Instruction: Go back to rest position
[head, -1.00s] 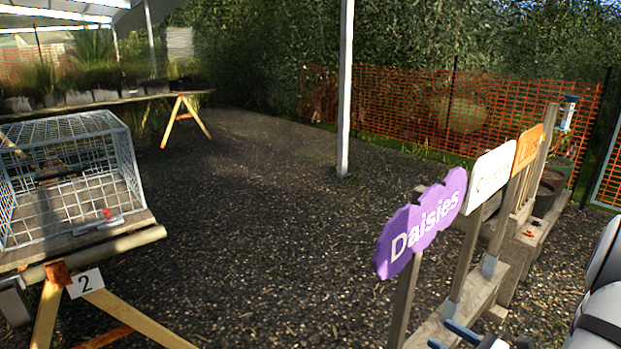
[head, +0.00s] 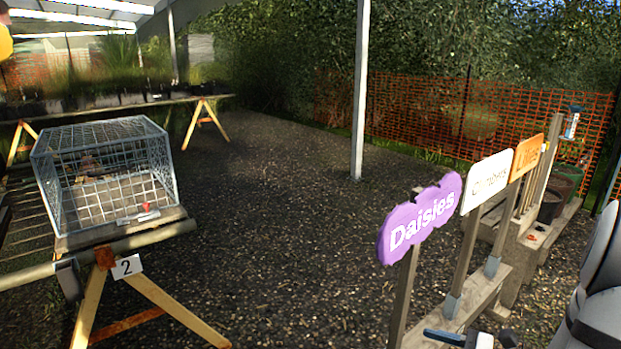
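My gripper is not in view. Part of my own arm, grey and white with black bands, shows at the lower right edge, beside the wooden bench with the signs. The task names no object.
A wire cage (head: 105,172) stands on the trestle table marked 2 (head: 127,266) at left. A purple Daisies sign (head: 420,218), a white sign (head: 487,181) and an orange sign (head: 528,153) rise from a bench at right. Gravel (head: 270,210) between is clear, except a white post (head: 360,90).

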